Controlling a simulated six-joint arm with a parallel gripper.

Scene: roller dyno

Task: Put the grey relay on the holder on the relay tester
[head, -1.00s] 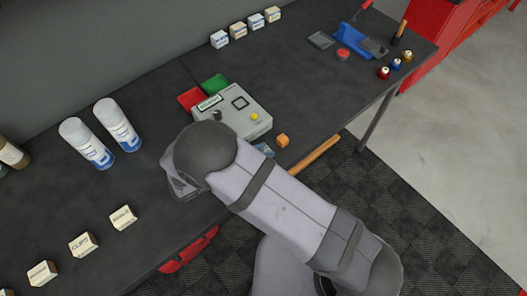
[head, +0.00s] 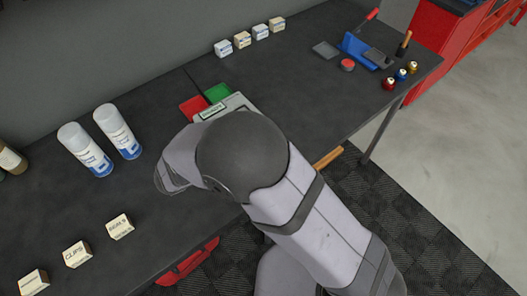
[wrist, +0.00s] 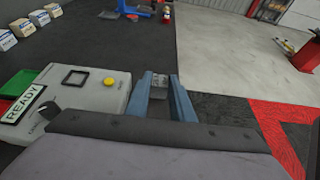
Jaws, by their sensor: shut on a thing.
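My gripper (wrist: 160,86) has blue fingers and shows in the wrist view. It is shut on a small grey block, the grey relay (wrist: 159,80), held between the fingertips. The relay tester (wrist: 92,99) is a light grey box just left of the fingers. On its top are a dark square frame that looks like the holder (wrist: 76,78), a yellow button (wrist: 109,83) and a READY sign (wrist: 22,104). In the head view my arm hides the gripper, the relay and most of the tester; only its back edge (head: 232,101) shows.
A red tray (head: 193,107) and a green tray (head: 217,92) sit behind the tester. Two spray cans (head: 118,132) and several labelled boxes (head: 120,227) stand to the left. More boxes (head: 242,39) line the back. The bench is clear between tester and blue stand (head: 358,48).

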